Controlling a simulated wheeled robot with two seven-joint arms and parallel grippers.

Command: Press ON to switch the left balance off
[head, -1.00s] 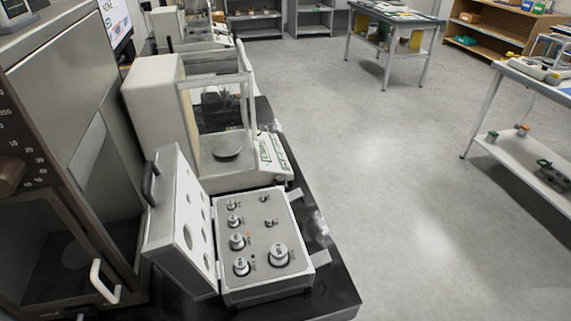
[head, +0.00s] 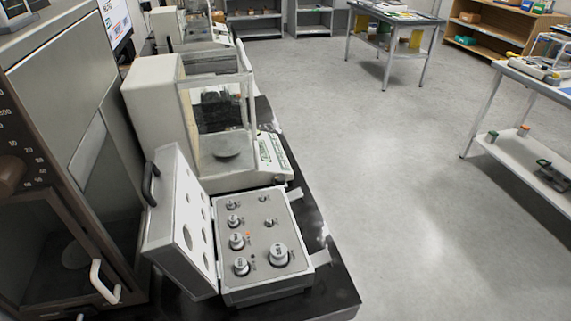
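A white analytical balance (head: 154,92) with a glass draft shield stands on the dark bench (head: 338,287), behind an open weight case. Its round pan (head: 226,154) is empty. Its sloped front panel with keys (head: 272,152) faces right; the ON key and the display are too small to read. Another balance (head: 167,24) stands farther back on the same line of benches. I cannot tell from the picture which one is the left balance. Neither of my grippers is in view.
The open weight case (head: 262,290) holds several metal weights (head: 279,254) near the bench's front edge. A grey oven-like cabinet (head: 50,85) with a white handle stands at left. Open floor (head: 400,190) lies to the right, with tables (head: 530,150) beyond.

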